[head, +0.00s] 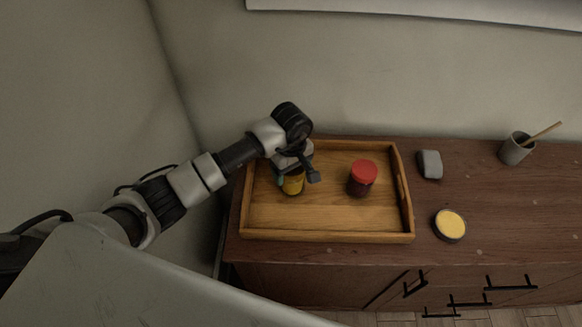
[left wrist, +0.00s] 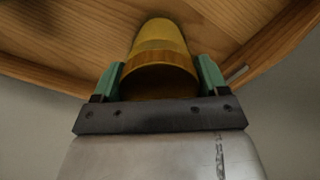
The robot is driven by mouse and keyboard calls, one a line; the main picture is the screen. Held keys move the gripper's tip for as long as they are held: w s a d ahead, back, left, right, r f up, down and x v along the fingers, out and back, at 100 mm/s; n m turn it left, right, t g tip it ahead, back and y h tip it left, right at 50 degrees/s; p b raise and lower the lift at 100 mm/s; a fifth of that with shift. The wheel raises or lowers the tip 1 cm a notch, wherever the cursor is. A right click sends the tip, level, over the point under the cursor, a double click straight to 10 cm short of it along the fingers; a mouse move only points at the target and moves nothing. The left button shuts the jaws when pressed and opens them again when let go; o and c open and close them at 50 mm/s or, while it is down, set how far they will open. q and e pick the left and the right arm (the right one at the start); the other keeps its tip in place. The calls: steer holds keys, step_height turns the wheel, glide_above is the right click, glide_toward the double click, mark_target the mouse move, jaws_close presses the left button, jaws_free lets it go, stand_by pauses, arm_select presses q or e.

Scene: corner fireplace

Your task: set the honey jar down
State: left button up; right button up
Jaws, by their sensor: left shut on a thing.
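The honey jar (head: 293,184) is yellow-amber and sits in the left part of the wooden tray area in the head view, partly hidden by my left gripper (head: 297,178). In the left wrist view the jar (left wrist: 160,62) is between the two green finger pads of the left gripper (left wrist: 160,82), which is shut on it. The wooden tray (head: 330,235) lies under the jar. I cannot tell whether the jar's base touches the tray floor. My right gripper is not in view.
A jar with a red lid (head: 362,178) stands in the tray's right part. On the dark wooden cabinet (head: 500,220), right of the tray, are a grey block (head: 430,164), a round yellow-topped container (head: 449,225) and a grey cup (head: 514,150) with a stick. The tray's front middle is clear.

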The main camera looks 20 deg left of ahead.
arm_select(q)
steer(key=shift+f, duration=0.2)
steer(key=o, duration=0.9)
steer(key=shift+c, duration=0.2)
steer(key=shift+o, duration=1.4)
steer(key=shift+r, duration=0.1)
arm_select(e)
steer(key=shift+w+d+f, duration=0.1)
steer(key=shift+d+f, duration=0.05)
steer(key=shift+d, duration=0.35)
arm_select(q)
steer(key=shift+r, duration=0.1)
